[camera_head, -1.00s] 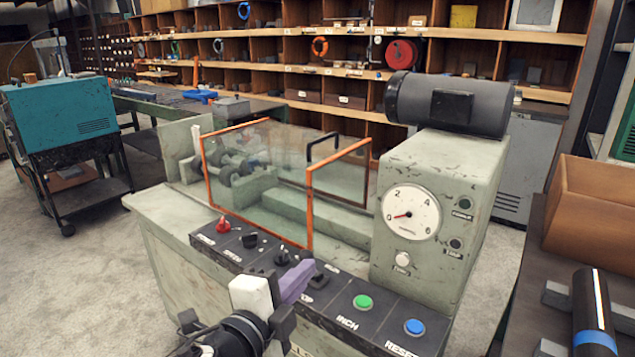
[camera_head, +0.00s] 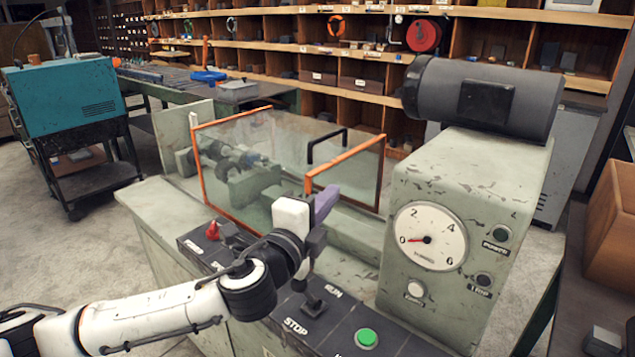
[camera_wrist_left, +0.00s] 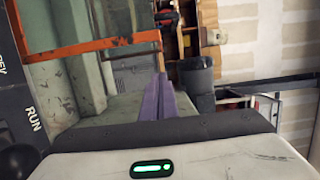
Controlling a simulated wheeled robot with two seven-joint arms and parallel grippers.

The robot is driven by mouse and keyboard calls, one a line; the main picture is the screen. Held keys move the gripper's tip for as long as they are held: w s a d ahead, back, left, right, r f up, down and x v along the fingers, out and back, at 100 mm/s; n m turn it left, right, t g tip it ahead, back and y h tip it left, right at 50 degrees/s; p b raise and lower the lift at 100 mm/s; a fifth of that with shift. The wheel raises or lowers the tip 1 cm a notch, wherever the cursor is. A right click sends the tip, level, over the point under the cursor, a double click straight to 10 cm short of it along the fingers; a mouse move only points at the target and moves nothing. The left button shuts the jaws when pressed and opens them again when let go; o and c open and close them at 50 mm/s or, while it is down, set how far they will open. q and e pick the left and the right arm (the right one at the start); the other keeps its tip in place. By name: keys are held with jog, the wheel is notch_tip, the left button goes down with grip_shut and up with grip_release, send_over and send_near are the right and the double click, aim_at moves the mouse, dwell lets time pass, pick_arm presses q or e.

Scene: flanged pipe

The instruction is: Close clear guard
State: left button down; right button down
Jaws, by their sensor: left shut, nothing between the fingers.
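The clear guard (camera_head: 346,162) is a transparent box with orange edges and a black handle (camera_head: 326,146). It stands over the bed of the grey-green machine, and dim parts show through its panel. My left gripper (camera_head: 326,201) has purple fingers, shut and empty. It is near the guard's right front corner, above the control panel; whether it touches the guard I cannot tell. In the left wrist view the shut fingers (camera_wrist_left: 160,100) point away from the camera, below and right of an orange guard bar (camera_wrist_left: 100,46). My right gripper is not in view.
The control panel has a red knob (camera_head: 212,230), levers and a green button (camera_head: 367,338). The machine's housing with a dial (camera_head: 430,237) and a dark motor (camera_head: 484,95) stands right of the guard. A teal unit on a cart (camera_head: 65,95) is at left.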

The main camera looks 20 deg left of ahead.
pick_arm(q)
jog(key=w+a, duration=0.3)
jog(key=w, duration=0.1)
jog(key=shift+a+p, duration=0.2)
jog(key=shift+p, duration=0.1)
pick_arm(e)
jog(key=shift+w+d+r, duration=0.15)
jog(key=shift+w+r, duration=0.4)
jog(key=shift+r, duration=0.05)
pick_arm(q)
jog(key=shift+a, duration=0.1)
